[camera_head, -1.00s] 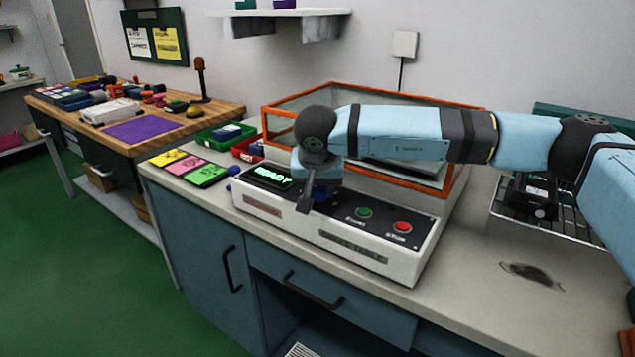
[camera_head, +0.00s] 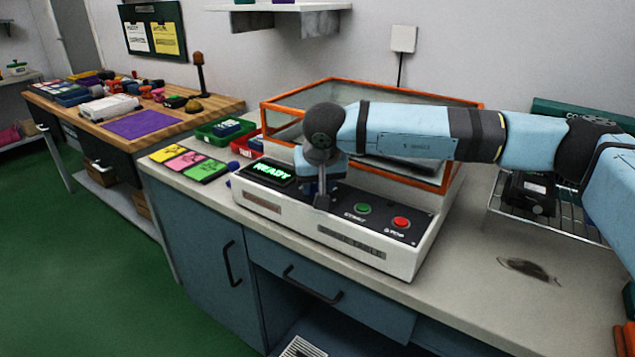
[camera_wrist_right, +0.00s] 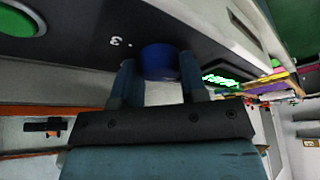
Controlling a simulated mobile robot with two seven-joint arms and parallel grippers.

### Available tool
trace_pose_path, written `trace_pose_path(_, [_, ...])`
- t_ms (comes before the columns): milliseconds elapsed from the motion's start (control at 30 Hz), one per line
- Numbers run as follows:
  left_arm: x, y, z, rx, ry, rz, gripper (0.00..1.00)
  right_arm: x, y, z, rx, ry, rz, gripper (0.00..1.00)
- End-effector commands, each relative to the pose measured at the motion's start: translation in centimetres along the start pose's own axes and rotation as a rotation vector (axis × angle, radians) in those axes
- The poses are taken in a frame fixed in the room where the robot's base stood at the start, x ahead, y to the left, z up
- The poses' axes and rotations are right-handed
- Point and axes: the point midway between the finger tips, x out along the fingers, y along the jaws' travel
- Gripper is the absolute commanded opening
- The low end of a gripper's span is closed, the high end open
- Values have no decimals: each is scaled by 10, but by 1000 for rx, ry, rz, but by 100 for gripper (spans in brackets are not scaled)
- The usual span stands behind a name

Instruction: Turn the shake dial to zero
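The shake dial is a round blue knob (camera_wrist_right: 160,62) on the black top panel of the white machine (camera_head: 300,228). In the right wrist view it sits between the two fingers of my right gripper (camera_wrist_right: 161,80), which appear to touch it on both sides. A white dot and a "3" show on the panel beside the knob. In the head view my right gripper (camera_head: 321,190) points down at the panel and hides the knob. My left gripper is not in view.
A lit green READY display (camera_head: 270,171) lies left of the knob. A green button (camera_head: 363,208) and a red button (camera_head: 401,222) lie to its right. An orange-framed clear cover (camera_head: 285,104) stands behind. The bench to the right is mostly clear.

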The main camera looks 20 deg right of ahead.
Motion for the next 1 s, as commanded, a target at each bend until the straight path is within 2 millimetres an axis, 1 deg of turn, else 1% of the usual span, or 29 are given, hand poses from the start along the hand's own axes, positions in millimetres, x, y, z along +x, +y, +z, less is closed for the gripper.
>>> trace_pose_path(33, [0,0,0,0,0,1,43,0,0,0,-1,-1,0,49])
trace_pose_path(100, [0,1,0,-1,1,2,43,0,0,0,-1,0,0,63])
trace_pose_path(367, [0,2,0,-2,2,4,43,0,0,0,0,0,0,63])
trace_pose_path(467, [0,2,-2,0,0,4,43,-6,0,0,0,1,-1,63])
trace_pose_path(567, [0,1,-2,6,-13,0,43,-19,0,-1,0,2,-1,63])
trace_pose_path(667, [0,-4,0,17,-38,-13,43,-40,-1,-1,-1,2,-2,63])
trace_pose_path(900, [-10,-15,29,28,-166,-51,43,-95,0,-1,0,3,-1,63])
trace_pose_path(1000, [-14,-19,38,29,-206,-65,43,-113,0,-1,0,1,0,63])
